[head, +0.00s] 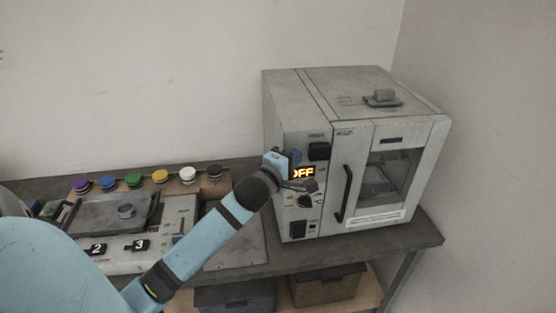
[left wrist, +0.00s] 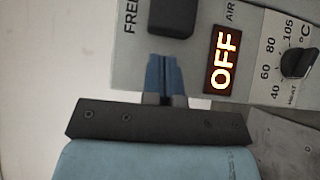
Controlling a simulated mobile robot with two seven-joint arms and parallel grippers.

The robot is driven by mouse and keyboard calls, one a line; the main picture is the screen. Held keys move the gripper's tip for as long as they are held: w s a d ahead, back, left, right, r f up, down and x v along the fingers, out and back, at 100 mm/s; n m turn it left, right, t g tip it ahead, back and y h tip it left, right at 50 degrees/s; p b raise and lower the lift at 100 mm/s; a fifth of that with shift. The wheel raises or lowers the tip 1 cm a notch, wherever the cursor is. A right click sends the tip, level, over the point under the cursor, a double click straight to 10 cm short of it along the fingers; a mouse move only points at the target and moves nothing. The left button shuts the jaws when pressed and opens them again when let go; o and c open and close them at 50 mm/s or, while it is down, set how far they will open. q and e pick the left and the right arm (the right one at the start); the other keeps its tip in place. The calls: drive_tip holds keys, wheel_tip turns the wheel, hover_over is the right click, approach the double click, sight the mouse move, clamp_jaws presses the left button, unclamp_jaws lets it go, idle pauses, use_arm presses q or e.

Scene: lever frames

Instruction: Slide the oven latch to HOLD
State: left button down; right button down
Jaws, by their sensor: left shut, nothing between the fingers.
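The oven (head: 355,150) is a worn grey box at the back right of the bench. A black block (head: 319,151) sits high on its front panel, above the lit OFF display (head: 303,173). In the left wrist view the same black block (left wrist: 172,17) is cut by the top edge, beside lettering that begins FREE. My left gripper (head: 284,160) is at the panel's left side, shut and empty. Its blue fingers (left wrist: 165,76) appear just short of the block in the left wrist view, with a small gap in the picture; depth is unclear. HOLD lettering is not readable.
The HEAT knob (left wrist: 298,62) is beside the display. A black door handle (head: 346,193) stands out to the right. Several coloured knobs (head: 134,180) and a numbered panel (head: 120,247) are on the left. My left arm crosses the bench front.

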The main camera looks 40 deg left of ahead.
sight(319, 152)
use_arm(q)
drive_tip(key=shift+w+d, duration=0.75)
